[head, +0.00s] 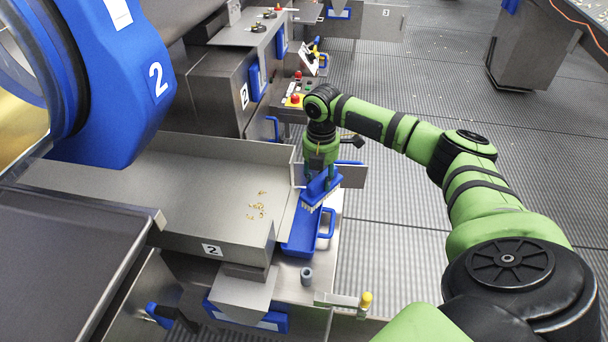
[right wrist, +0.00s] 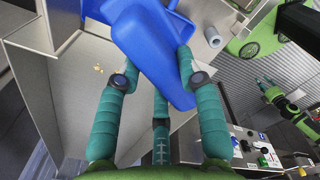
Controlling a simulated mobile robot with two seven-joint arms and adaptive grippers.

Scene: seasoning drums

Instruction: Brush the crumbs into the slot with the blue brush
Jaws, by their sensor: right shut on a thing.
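In the right wrist view the brush (right wrist: 150,45) sits between the teal fingers of this gripper (right wrist: 157,68). Small yellow crumbs (head: 257,208) lie on the tray to the left of the brush, apart from it. They also show in the right wrist view (right wrist: 98,68). I cannot clearly make out the slot. My left gripper is not in view.
A blue holder (head: 301,232) with a handle stands beside the tray's right edge. A grey cylinder (head: 307,276) is in front of it. A big blue drum (head: 120,85) marked 2 hangs over the tray's left part. A button panel (head: 297,95) stands behind.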

